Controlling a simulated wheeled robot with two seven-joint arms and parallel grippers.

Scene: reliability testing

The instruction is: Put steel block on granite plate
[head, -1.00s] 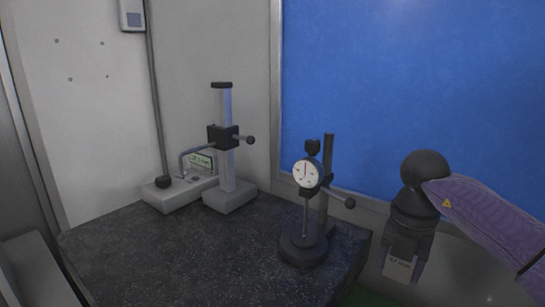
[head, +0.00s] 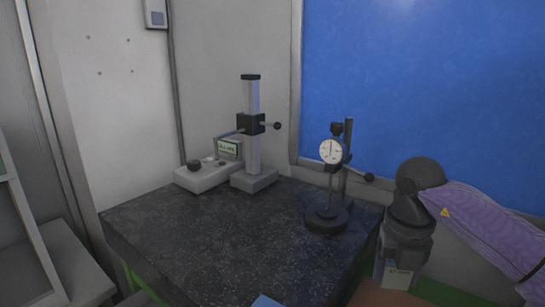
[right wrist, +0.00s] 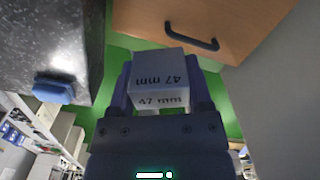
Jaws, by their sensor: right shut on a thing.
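The steel block (right wrist: 160,75) is a light grey block marked "47 mm". My right gripper (head: 394,268) is shut on it. In the head view the block (head: 398,279) shows low at the right, under the dark gripper body, beside the right edge of the granite plate. The granite plate (head: 225,235) is a dark speckled slab in the middle of the head view. It also fills the upper left of the right wrist view (right wrist: 45,35). The block is apart from the plate. My left gripper is not in view.
A dial gauge stand (head: 326,215) stands at the plate's right side. A height gauge (head: 252,150) and a white instrument (head: 205,178) stand at the back. A blue thing (head: 266,301) lies at the near edge. The plate's middle and front left are clear.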

